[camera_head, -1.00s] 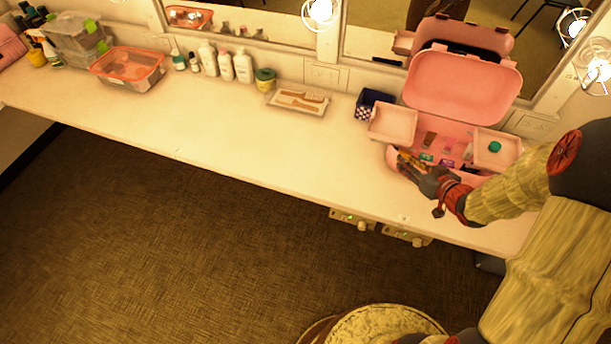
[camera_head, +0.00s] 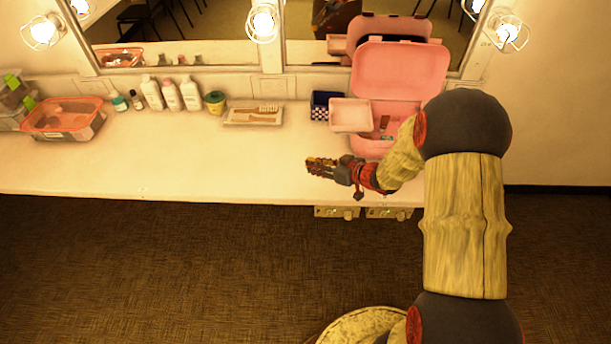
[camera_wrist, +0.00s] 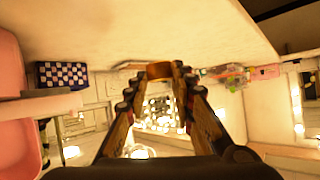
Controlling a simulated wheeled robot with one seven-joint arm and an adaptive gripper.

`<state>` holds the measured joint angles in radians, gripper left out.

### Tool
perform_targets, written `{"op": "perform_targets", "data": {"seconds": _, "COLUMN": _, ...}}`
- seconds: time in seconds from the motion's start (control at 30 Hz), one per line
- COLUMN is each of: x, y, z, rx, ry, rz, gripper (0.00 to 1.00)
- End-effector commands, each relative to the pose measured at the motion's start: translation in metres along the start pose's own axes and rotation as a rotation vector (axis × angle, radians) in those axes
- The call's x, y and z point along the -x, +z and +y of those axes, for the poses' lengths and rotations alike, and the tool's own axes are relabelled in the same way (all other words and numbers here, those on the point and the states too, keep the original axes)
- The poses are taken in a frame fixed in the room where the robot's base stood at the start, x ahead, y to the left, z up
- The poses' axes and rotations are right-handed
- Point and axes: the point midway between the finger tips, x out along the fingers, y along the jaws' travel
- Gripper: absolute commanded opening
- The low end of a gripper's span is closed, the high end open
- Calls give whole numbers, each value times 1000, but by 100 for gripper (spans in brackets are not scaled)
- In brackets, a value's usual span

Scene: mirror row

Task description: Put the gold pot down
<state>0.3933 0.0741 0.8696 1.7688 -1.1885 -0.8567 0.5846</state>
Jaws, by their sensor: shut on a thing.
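My gripper (camera_head: 324,168) is shut on the gold pot, above the counter (camera_head: 230,172) near its front edge, to the left of the pink case (camera_head: 400,75). In the wrist view, the gold pot (camera_wrist: 159,70) is a small amber-gold piece between the fingertips of my gripper (camera_wrist: 158,76). In the head view the pot cannot be told apart from the fingers. I cannot tell how high the pot is above the counter.
A blue checked box (camera_head: 325,106) and a tray with a brush and comb (camera_head: 254,115) stand behind. Several bottles (camera_head: 171,95), a green-lidded jar (camera_head: 215,102) and an orange-rimmed bin (camera_head: 63,119) line the back. The middle of the counter is clear.

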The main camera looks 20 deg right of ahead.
Motion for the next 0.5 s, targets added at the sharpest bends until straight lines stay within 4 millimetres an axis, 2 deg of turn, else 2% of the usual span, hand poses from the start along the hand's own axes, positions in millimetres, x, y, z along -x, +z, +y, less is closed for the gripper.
{"op": "perform_targets", "data": {"seconds": 0.03, "x": -16, "y": 2, "z": 1, "rx": 2, "ry": -3, "rz": 1, "gripper": 0}}
{"op": "perform_targets", "data": {"seconds": 0.2, "x": -50, "y": 17, "z": 7, "rx": 0, "ry": -1, "rz": 0, "gripper": 0}}
{"op": "perform_targets", "data": {"seconds": 0.3, "x": -63, "y": 21, "z": 8, "rx": 0, "ry": -1, "rz": 0, "gripper": 0}}
{"op": "perform_targets", "data": {"seconds": 0.5, "x": -73, "y": 23, "z": 11, "rx": 0, "ry": 1, "rz": 1, "gripper": 0}}
